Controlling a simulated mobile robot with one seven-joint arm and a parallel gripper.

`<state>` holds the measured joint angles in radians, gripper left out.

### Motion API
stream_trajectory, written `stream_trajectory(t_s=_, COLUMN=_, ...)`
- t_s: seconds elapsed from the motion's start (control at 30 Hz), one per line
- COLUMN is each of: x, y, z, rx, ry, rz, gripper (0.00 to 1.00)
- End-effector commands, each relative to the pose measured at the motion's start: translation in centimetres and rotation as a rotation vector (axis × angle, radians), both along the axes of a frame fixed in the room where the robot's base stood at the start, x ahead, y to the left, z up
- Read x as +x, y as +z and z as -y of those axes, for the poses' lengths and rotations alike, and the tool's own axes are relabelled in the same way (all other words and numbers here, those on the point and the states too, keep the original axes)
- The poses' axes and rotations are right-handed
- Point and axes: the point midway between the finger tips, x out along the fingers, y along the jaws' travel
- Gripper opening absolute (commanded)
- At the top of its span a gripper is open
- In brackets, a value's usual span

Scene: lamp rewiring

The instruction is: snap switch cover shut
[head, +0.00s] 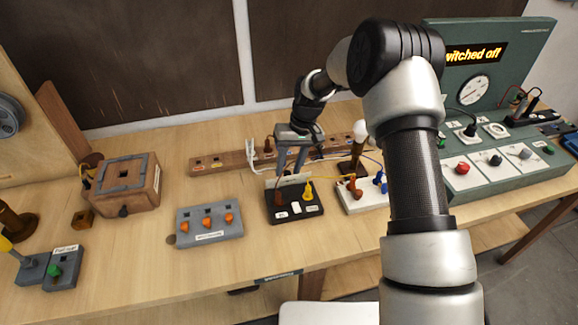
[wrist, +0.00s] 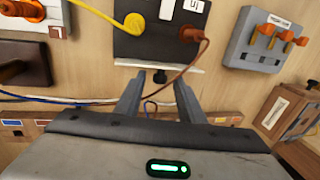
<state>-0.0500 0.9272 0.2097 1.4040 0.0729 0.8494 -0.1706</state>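The black switch box (head: 296,211) sits on the bench, with a brown plug and a yellow plug in its top. In the wrist view the box (wrist: 150,45) is at the top. A pale, thin strip that looks like the raised cover's edge (wrist: 140,64) runs along its near side, with a small dark knob (wrist: 160,76) beside it. In the head view the raised cover (head: 285,181) stands at the box's back, partly hidden by my fingers. My gripper (head: 290,174) is open above and behind it. In the wrist view the fingers (wrist: 158,92) are apart with nothing clearly held.
Cables (wrist: 60,99) run under my gripper. A grey switch block (head: 208,226) stands left of the box and a white terminal block (head: 362,195) right. A long wooden strip (head: 220,159) lies behind. The bench front is clear.

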Motion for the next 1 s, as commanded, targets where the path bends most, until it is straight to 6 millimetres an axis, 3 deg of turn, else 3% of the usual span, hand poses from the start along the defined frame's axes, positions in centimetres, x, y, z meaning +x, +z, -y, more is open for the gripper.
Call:
stream_trajectory(t_s=0.27, x=-0.01, y=-0.16, z=-0.03, rx=0.0, ry=0.0, rz=0.0, gripper=0.36)
stream_trajectory(t_s=0.4, x=-0.01, y=-0.14, z=-0.03, rx=0.0, ry=0.0, rz=0.0, gripper=0.12)
stream_trajectory(t_s=0.5, x=-0.01, y=-0.14, z=-0.03, rx=0.0, ry=0.0, rz=0.0, gripper=0.0)
stream_trajectory(t_s=1.0, x=-0.83, y=-0.47, z=0.32, rx=0.036, ry=-0.002, rz=0.13, gripper=0.0)
